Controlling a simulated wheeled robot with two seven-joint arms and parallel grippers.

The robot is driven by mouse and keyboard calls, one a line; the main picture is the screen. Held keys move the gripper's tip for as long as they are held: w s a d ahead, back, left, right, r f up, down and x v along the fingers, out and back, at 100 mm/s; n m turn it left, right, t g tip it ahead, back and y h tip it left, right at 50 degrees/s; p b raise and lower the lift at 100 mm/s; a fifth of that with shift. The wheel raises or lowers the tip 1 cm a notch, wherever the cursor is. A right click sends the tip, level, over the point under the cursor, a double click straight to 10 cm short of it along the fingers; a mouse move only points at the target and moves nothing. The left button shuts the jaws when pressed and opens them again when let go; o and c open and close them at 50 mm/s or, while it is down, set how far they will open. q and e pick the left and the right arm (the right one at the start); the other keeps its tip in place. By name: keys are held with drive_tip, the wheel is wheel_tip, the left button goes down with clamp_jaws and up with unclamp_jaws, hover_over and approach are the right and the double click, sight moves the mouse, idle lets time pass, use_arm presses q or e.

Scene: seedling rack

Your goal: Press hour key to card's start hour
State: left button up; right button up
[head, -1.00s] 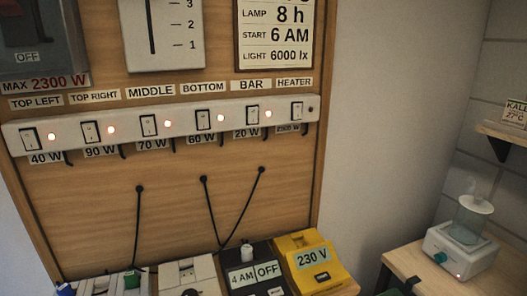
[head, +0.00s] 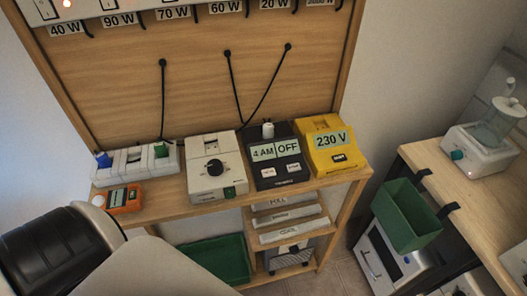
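The dark timer (head: 275,183) stands on the wooden shelf, between a white dial box and a yellow box. Its display (head: 274,149) reads 4 AM and OFF. Two pale keys sit below it, a left key (head: 268,173) and a right key (head: 294,167); their lettering is too small to read surely. The card is out of the view now; a second ago it showed start 6 AM, lamp 8 h. Neither gripper is in view. Nothing touches the timer.
The yellow 230 V box (head: 333,146) is right of the timer, the white dial box (head: 216,167) left. An orange meter (head: 124,199) and a white power strip (head: 137,163) stand further left. A green bin (head: 405,215) hangs off the right table. Part of my arm fills the lower left.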

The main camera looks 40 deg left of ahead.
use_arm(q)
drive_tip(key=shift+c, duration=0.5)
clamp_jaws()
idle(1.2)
